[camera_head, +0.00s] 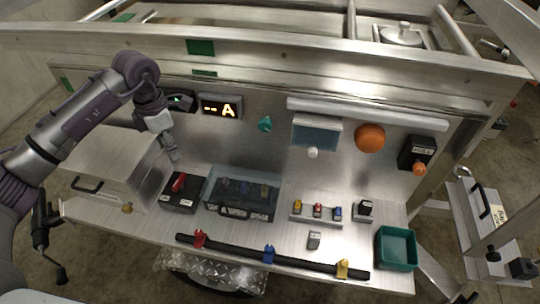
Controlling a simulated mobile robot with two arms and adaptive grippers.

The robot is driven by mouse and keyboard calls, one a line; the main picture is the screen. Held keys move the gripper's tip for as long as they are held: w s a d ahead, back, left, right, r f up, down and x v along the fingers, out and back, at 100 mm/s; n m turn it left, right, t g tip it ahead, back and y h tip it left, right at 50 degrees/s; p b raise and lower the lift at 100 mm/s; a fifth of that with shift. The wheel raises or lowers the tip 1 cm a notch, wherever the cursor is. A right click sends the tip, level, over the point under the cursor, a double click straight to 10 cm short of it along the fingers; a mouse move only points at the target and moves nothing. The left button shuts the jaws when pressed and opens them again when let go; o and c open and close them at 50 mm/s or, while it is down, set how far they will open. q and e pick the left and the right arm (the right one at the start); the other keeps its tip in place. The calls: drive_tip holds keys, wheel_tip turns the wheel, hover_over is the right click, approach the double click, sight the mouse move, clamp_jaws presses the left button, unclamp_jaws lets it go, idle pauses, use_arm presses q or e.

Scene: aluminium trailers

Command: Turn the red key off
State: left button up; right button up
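The red key (179,182) stands tilted on top of a dark switch box (181,203) with small white labels, on the left part of the metal bench (150,222). My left gripper (174,157) points down just above and slightly left of the red key, with a visible gap between them. Its fingers look narrow from this angle, and I cannot tell whether they are open or shut. Nothing shows held in it. My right gripper is not in view.
A clear-lidded case (240,197) stands right of the switch box, and a metal box (110,160) stands left. A lit display (221,107) is on the back panel. A dark rail with coloured clips (235,247) runs along the front. A green tray (397,248) is at right.

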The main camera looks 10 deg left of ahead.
use_arm(q)
drive_tip(key=s+d+r+t+h, duration=0.1)
drive_tip(key=d+h, duration=0.5)
drive_tip(key=d, duration=0.6)
drive_tip(key=s+d+r+h, duration=0.1)
drive_tip(key=d+h, duration=0.5)
drive_tip(key=d, duration=0.6)
drive_tip(key=shift+s+d+r+n+t, duration=0.3)
drive_tip(key=shift+d+r+n+t, duration=0.05)
drive_tip(key=shift+n+t, duration=0.05)
